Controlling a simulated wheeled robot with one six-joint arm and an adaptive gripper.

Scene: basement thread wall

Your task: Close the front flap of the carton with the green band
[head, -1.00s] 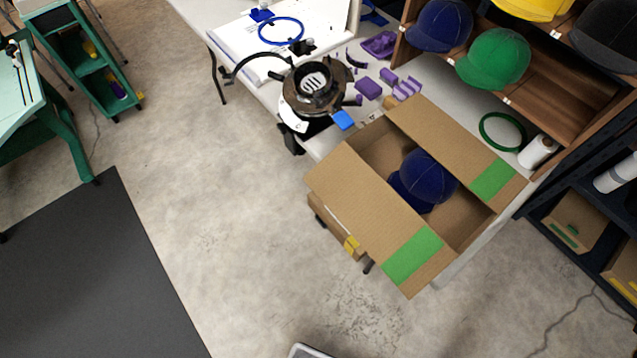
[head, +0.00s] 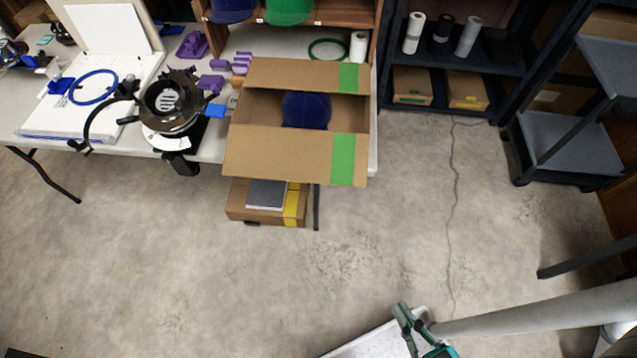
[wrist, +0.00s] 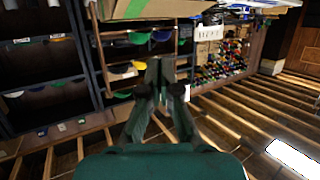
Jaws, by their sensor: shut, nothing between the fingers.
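The carton with the green band (head: 232,122) stands on the white table in the head view, its top open. Its front flap (head: 270,152) is folded out toward me, with a piece of green band (head: 343,158) at its right end. Its back flap (head: 290,74) also stands open and carries green band. A dark blue cap (head: 306,109) lies inside. My gripper (head: 402,312) is low at the bottom of the head view, well apart from the carton. In the wrist view my gripper (wrist: 160,75) is shut and empty.
A black round machine (head: 168,102) stands on the table left of the carton. A second carton with yellow band (head: 292,205) is below the table. Dark shelves (head: 440,85) stand at the right. The floor (head: 400,230) between is clear.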

